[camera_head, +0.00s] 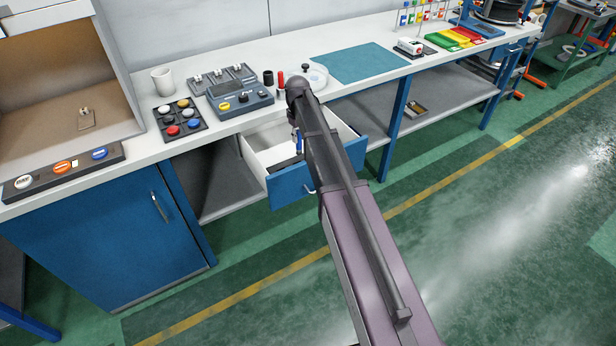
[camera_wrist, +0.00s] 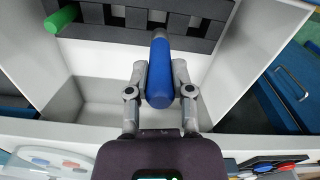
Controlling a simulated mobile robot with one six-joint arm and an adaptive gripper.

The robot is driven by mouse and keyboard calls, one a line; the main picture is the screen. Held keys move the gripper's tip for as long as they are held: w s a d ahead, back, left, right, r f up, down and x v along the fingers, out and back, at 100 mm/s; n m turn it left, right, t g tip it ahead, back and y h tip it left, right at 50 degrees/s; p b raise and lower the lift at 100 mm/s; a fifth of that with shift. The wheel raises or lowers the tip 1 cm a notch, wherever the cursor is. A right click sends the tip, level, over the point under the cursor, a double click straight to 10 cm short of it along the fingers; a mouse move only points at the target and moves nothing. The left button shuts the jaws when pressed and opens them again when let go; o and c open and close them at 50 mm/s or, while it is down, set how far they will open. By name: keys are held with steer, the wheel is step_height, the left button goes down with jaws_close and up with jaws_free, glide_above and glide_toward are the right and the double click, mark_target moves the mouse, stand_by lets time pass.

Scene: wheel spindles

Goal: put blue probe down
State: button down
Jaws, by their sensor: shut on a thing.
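The blue probe (camera_wrist: 160,88) has a grey tip that lies over a dark slotted insert (camera_wrist: 115,32) in the wrist view. My gripper (camera_wrist: 160,66) is shut on the probe, one finger on each side. Both are over the open white-walled drawer (camera_wrist: 85,56). I cannot tell whether the probe touches the insert. A green probe (camera_wrist: 60,19) lies at the insert's left end.
The white worktop (camera_head: 225,128) above the drawer carries a grey control box (camera_head: 240,102), a tray of coloured buttons (camera_head: 180,120), a white mug (camera_head: 163,81) and a teal mat (camera_head: 360,62). A blue cabinet (camera_head: 105,235) stands at left. The green floor at right is clear.

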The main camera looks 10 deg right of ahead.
mark_target(299, 150)
steer(key=shift+w+f, duration=0.45)
steer(key=shift+w, duration=0.05)
step_height(299, 150, down, 6)
steer(key=b, duration=0.6)
steer(key=shift+f+b, duration=0.15)
steer(key=shift+b, duration=0.15)
steer(key=shift+f+b, duration=1.85)
steer(key=shift+b, duration=0.05)
steer(key=shift+f, duration=0.2)
steer(key=c, duration=0.5)
jaws_free()
steer(key=shift+r, duration=0.1)
steer(key=shift+r, duration=0.15)
